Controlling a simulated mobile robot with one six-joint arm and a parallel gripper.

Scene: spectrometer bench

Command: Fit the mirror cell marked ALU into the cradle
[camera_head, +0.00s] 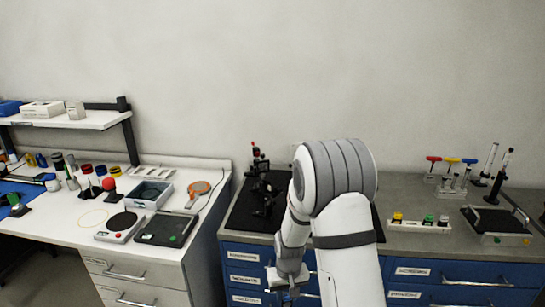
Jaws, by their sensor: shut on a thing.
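My gripper (288,278) hangs low in front of the blue drawer fronts, below the bench edge. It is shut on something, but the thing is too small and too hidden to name. No mirror cell marked ALU can be picked out, as no such mark is legible. Dark optical mounts (262,184) stand on the black breadboard (245,219) behind my gripper. I cannot tell whether one of them is the cradle. My arm hides the middle and right of the breadboard.
A white rack (418,226) with several colour-topped pieces stands right of my arm. Hex-type tools (450,160) and a dark flat device (497,222) are farther right. The left bench carries a grey tray (150,194), a round-topped scale (121,224) and an orange paddle (199,188).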

